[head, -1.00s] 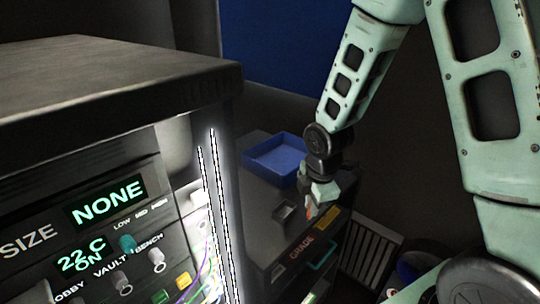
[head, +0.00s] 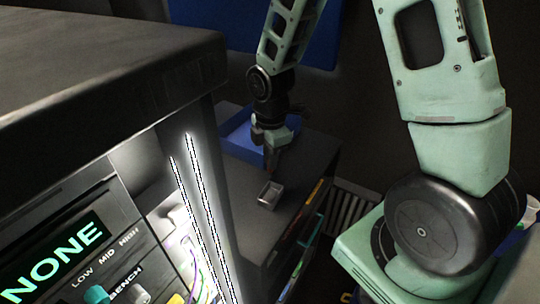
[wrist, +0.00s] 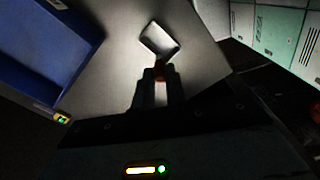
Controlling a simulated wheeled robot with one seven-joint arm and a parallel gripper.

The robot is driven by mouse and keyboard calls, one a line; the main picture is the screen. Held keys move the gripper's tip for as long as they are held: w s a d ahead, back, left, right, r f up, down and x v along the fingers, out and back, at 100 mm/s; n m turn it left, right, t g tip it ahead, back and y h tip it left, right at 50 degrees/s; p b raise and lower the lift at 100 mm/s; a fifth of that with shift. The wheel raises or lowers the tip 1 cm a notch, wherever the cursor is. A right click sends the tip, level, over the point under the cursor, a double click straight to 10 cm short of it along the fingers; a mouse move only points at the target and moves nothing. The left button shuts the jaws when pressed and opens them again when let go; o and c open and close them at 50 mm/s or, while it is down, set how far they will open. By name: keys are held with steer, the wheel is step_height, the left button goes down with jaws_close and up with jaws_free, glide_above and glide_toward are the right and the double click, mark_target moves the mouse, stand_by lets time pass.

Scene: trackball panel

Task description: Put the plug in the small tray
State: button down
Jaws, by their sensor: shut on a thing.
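The small tray (head: 269,197) is a little grey open box on the dark cabinet top. It also shows in the wrist view (wrist: 160,40), bright and just beyond my fingertips. My gripper (head: 270,164) points down above and slightly behind the small tray in the head view. In the wrist view my gripper (wrist: 158,78) is shut on the plug (wrist: 158,71), a small reddish-orange piece between the fingertips. Most of the plug is hidden by the fingers, and I cannot pick it out in the head view. The small tray looks empty.
A larger blue tray (head: 236,138) stands behind my gripper on the same cabinet top (head: 240,180). The lit control panel (head: 100,240) with knobs and cables stands at left, under a dark overhang. A white slatted rack (head: 345,212) is right of the cabinet.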

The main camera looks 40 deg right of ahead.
mark_target(271, 176)
steer(key=shift+f+b, duration=2.65)
steer(key=shift+f, duration=1.25)
steer(key=shift+f, duration=0.6)
steer(key=c, duration=1.3)
jaws_free()
steer(key=shift+c, duration=0.2)
steer(key=shift+r, duration=0.1)
step_height(271, 176, up, 17)
steer(key=shift+r+b, duration=0.15)
steer(key=shift+b, duration=0.85)
